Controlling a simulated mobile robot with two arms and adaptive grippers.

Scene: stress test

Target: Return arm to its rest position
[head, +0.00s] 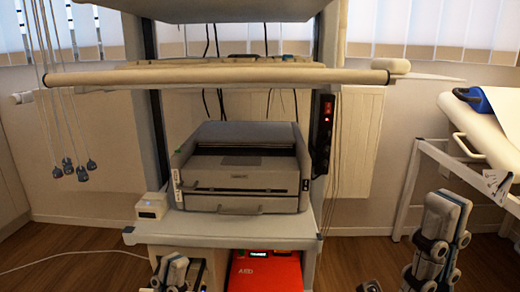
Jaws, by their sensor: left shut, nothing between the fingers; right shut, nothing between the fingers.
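My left gripper (178,264) shows at the bottom edge, left of centre, in front of the lower part of the trolley. It is shut and empty, and most of its arm is out of the frame. My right gripper (446,208) stands upright at the lower right, in front of the floor and the bed frame. It is shut and empty. The grippers are far apart and neither seems to touch anything.
A trolley carries a grey printer-like device (240,168) on its shelf (260,222). A red AED case (265,275) sits below. A pale horizontal bar (215,76) crosses above. A bed (478,120) stands at right. Wooden floor (345,255) is open between trolley and bed.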

